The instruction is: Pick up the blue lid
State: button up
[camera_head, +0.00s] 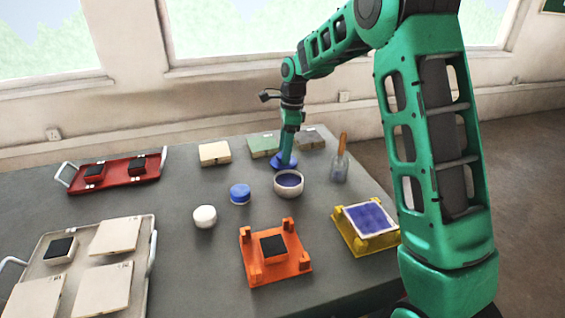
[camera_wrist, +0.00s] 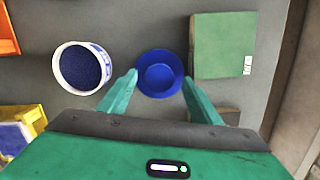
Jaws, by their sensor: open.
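The blue lid (camera_wrist: 160,73) is a round disc with a raised round centre, lying on the grey table. In the head view the blue lid (camera_head: 278,162) shows at the back of the table, partly hidden by my gripper (camera_head: 287,160). In the wrist view my gripper (camera_wrist: 158,80) is open, with its two green fingers apart and the lid between and just beyond the fingertips. I cannot tell whether the fingers touch it.
A white bowl with blue contents (camera_wrist: 82,68) stands close left of the lid in the wrist view. A green box (camera_wrist: 222,45) lies close right. In the head view, a blue jar (camera_head: 240,193), an orange stand (camera_head: 275,255) and a yellow stand (camera_head: 366,228) stand nearer.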

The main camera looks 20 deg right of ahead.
jog(key=shift+a+f, duration=0.1)
jog(key=shift+f, duration=0.5)
jog(key=c, duration=1.1)
jog(key=shift+r, duration=0.1)
